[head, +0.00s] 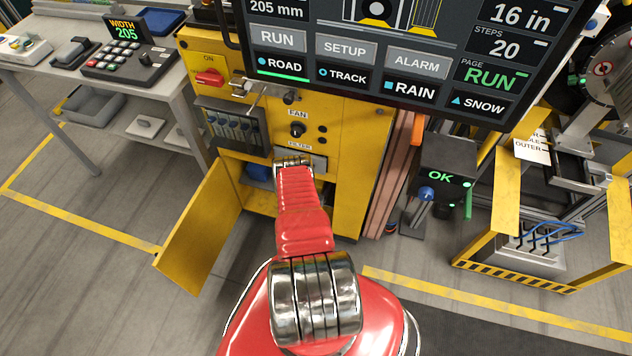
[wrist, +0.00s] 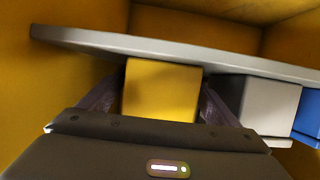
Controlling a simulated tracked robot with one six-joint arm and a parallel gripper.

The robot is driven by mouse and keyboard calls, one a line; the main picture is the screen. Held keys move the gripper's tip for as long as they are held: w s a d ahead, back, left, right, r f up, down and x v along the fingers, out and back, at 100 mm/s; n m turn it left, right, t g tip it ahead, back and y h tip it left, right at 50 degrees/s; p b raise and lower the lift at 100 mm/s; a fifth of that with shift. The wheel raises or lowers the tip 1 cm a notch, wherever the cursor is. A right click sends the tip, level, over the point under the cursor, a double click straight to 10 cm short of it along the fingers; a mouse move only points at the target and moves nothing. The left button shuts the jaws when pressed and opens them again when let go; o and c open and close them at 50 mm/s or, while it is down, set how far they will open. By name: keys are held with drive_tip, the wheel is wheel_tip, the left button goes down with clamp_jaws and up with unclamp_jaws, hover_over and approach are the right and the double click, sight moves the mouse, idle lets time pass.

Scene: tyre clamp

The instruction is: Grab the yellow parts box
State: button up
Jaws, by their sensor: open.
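The yellow parts box (wrist: 160,91) shows in the wrist view, straight ahead, under a grey shelf edge. My gripper (wrist: 158,100) is open, with one dark finger at the left side of the yellow box and the other at its right side. I cannot tell whether the fingers touch it. The lower part of the box is hidden behind my gripper body. In the head view my red arm reaches into the low compartment of the yellow cabinet (head: 348,180), and the yellow box is hidden there.
A grey-white box (wrist: 270,103) and a blue box (wrist: 308,115) stand to the right of the yellow one. The grey shelf (wrist: 200,56) crosses just above the boxes. The yellow cabinet door (head: 200,228) hangs open to the left of my arm. A screen (head: 380,50) overhangs above.

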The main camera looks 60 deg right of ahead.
idle(0.4)
drive_tip(key=c, duration=1.3)
drive_tip(key=shift+o, duration=0.2)
drive_tip(key=shift+r, duration=0.1)
drive_tip(key=shift+r, duration=1)
drive_tip(key=shift+a+r, duration=0.15)
drive_tip(key=shift+r, duration=0.65)
drive_tip(key=s+a, duration=0.2)
drive_tip(key=a, duration=1.5)
drive_tip(key=shift+s+a, duration=0.3)
drive_tip(key=shift+s, duration=0.1)
drive_tip(key=shift+f, duration=0.15)
